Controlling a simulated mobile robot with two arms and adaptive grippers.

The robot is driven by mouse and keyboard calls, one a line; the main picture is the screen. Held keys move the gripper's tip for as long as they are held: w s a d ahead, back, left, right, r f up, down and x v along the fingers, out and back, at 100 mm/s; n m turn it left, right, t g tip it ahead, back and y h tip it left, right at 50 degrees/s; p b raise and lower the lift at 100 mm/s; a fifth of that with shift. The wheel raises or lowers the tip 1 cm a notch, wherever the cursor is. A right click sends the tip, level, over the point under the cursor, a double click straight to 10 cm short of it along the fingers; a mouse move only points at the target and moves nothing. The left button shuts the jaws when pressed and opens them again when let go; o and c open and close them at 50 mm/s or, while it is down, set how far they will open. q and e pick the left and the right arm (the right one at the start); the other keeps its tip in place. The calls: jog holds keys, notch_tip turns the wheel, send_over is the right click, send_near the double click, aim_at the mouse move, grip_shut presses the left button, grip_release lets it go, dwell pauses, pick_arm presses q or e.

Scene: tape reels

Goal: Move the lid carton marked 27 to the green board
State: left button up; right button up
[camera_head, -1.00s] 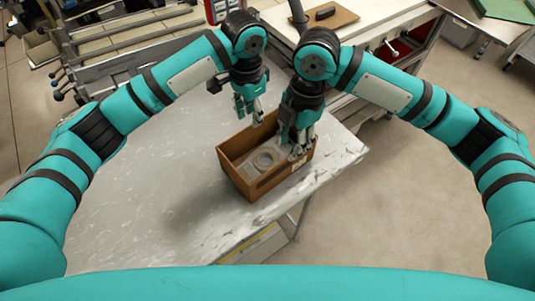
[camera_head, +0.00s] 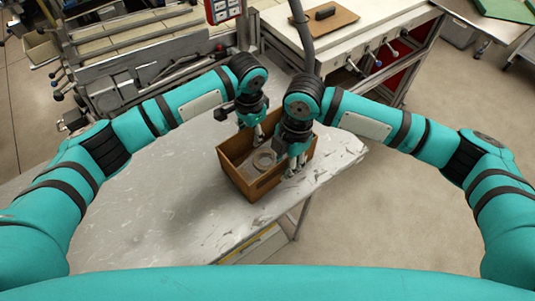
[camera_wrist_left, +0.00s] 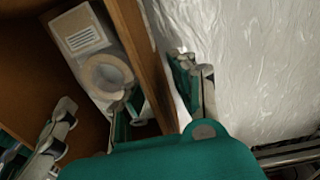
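The carton (camera_head: 270,185) is an open brown box on the grey table, with a pale grey ring-shaped item (camera_head: 264,160) inside. I cannot read a number on it. My left gripper (camera_head: 258,138) is at its far wall. In the left wrist view, that gripper (camera_wrist_left: 161,98) has its fingers apart, one on each side of the carton wall (camera_wrist_left: 150,62), with no clear grip on it. My right gripper (camera_head: 293,165) is low at the carton's right end; whether its fingers are closed on the wall is hidden. The green board (camera_head: 512,9) lies on another table at the top right.
The worn grey table (camera_head: 180,215) has free room left of the carton. A white-topped bench (camera_head: 350,45) with a brown board and a dark block stands behind. A metal rack (camera_head: 150,60) is at the back left. Open floor lies to the right.

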aim_at(285, 159)
pick_arm(q)
grip_shut()
pick_arm(e)
grip_shut()
pick_arm(q)
jog(key=shift+r, duration=0.1)
pick_arm(e)
jog(key=shift+r, duration=0.15)
